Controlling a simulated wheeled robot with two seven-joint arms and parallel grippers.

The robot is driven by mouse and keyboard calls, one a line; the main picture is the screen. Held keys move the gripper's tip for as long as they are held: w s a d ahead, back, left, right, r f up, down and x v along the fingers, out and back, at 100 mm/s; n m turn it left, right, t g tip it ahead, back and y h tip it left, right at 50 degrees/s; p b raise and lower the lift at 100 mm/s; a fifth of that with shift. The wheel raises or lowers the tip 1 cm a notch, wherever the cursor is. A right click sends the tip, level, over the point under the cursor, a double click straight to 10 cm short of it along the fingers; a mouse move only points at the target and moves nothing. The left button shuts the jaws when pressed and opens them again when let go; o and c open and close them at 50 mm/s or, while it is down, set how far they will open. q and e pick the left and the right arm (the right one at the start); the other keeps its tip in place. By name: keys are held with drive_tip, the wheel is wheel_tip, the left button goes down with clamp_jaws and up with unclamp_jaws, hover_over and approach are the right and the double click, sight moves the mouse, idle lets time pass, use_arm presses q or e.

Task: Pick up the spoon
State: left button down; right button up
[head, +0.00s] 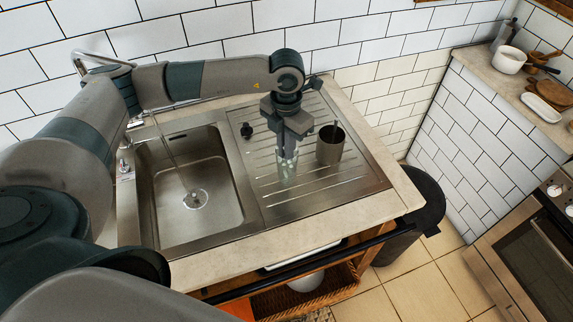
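My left gripper (287,160) points down over the ribbed steel drainboard (340,188), right of the sink basin. A clear glass (287,173) stands at its fingertips; the fingers overlap it in the picture, and I cannot tell whether they grip it. A grey metal cup (330,146) stands just right of the gripper, with a thin dark piece showing at its rim. I cannot tell whether that piece is a spoon. No spoon shows clearly on the drainboard. My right gripper is out of view.
The sink basin (190,205) is empty, with a tap at its left. A small black object (246,130) sits at the drainboard's left. A counter at the right holds a white pot (508,60), wooden items and a white dish (550,93). A dark bin (425,195) stands below.

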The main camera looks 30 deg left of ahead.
use_arm(q)
drive_tip(key=shift+r, duration=0.1)
wheel_tip(320, 180, up, 18)
drive_tip(key=p, duration=0.6)
drive_tip(key=shift+p, duration=0.4)
drive_tip(key=shift+a+f, duration=0.1)
drive_tip(key=shift+f, duration=0.1)
